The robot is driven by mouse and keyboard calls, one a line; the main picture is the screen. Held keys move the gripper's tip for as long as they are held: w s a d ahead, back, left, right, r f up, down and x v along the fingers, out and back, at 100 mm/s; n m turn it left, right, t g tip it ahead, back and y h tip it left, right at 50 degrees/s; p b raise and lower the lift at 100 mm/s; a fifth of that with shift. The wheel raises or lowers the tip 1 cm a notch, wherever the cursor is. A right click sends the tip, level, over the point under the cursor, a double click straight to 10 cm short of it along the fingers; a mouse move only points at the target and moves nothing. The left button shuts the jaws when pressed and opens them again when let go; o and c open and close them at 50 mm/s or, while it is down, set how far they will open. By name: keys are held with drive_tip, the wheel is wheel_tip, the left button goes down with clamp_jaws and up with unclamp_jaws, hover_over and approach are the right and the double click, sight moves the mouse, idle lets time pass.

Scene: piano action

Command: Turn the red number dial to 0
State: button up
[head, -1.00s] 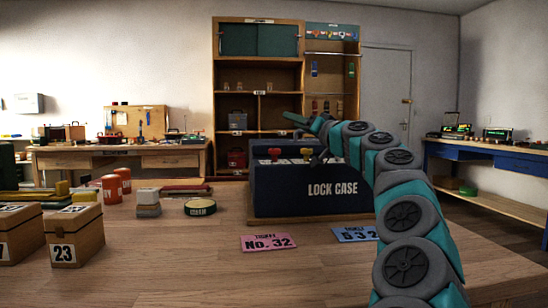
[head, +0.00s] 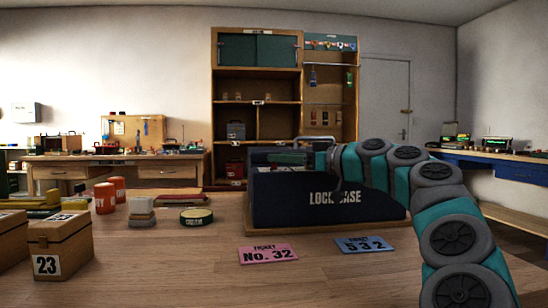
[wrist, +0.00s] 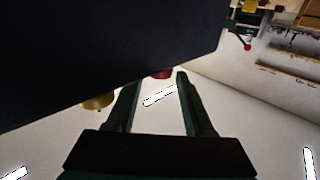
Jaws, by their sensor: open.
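The navy lock case (head: 322,215) stands on the table in the head view. In the wrist view its dark surface (wrist: 90,45) fills the upper left. The red dial (wrist: 162,74) shows as a small piece at the edge of that surface, between and just beyond my fingertips. The yellow dial (wrist: 97,103) shows to the left, outside my left finger. My gripper (wrist: 159,82) is open, and it also shows over the case top in the head view (head: 288,158). The dials are hidden in the head view. I cannot read the red dial's number or tell whether the fingers touch it.
A pink ticket "No. 32" (head: 268,254) and a blue ticket (head: 365,244) lie before the case. A round tin (head: 196,216), stacked blocks (head: 141,212), orange cylinders (head: 105,197) and a box marked 23 (head: 60,245) stand left. The table front is clear.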

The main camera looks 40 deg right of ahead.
drive_tip(key=shift+x, duration=1.55)
clamp_jaws()
